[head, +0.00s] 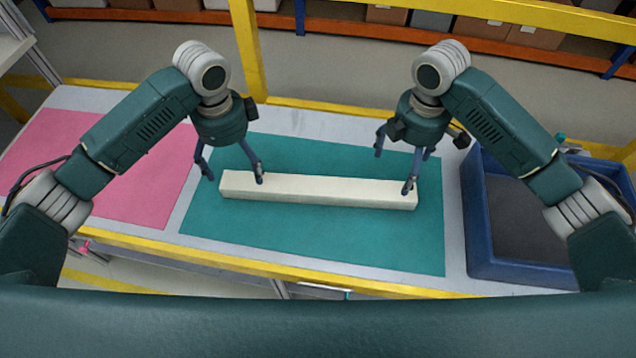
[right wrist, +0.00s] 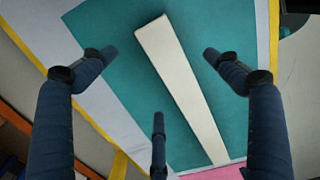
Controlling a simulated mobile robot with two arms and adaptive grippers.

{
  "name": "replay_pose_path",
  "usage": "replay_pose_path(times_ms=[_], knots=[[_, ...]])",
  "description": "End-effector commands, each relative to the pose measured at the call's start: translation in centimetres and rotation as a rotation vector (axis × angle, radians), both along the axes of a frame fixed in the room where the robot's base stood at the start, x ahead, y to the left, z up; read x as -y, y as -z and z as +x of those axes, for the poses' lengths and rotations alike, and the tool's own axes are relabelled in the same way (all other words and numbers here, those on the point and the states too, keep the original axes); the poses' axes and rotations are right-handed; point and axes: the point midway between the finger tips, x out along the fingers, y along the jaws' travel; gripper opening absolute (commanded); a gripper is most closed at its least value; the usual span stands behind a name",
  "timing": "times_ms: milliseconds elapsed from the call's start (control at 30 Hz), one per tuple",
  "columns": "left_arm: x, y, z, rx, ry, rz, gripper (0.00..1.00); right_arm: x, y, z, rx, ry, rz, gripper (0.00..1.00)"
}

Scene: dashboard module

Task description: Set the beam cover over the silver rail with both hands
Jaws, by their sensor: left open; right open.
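The beam cover (head: 320,190), a long cream-white bar, lies lengthwise on the teal mat; it also shows in the right wrist view (right wrist: 180,85). My right gripper (head: 393,172) is open above the right end. In the right wrist view its fingers (right wrist: 153,55) are spread to both sides of the bar, with a third finger below. I cannot tell whether any finger touches it. No silver rail shows; whether one lies beneath the cover cannot be told.
The teal mat (head: 300,240) lies on a grey table with yellow edges. A pink mat (head: 110,160) is on the left. A blue tray with a dark floor (head: 520,220) stands on the right. A yellow post (head: 247,50) rises behind the table.

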Motion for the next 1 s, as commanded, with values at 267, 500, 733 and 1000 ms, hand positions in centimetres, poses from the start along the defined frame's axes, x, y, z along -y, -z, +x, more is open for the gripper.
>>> replay_pose_path(times_ms=[267, 500, 733, 1000], knots=[[0.1, 0.5, 0.0, 0.001, -0.002, -0.001, 0.89, -0.1, 0.5, 0.0, 0.0, 0.002, 0.001, 0.89], [0.0, 4.0, -0.1, -0.002, -0.005, 0.0, 0.89, -0.1, 4.0, -0.1, -0.002, 0.003, 0.001, 0.89], [0.1, 8.1, -0.1, -0.001, -0.005, -0.001, 0.89, -0.1, 8.1, -0.1, 0.0, 0.003, 0.001, 0.89], [0.0, 10.7, 0.0, 0.002, -0.004, -0.001, 0.89, -0.1, 10.6, 0.0, 0.003, 0.002, 0.002, 0.89]])
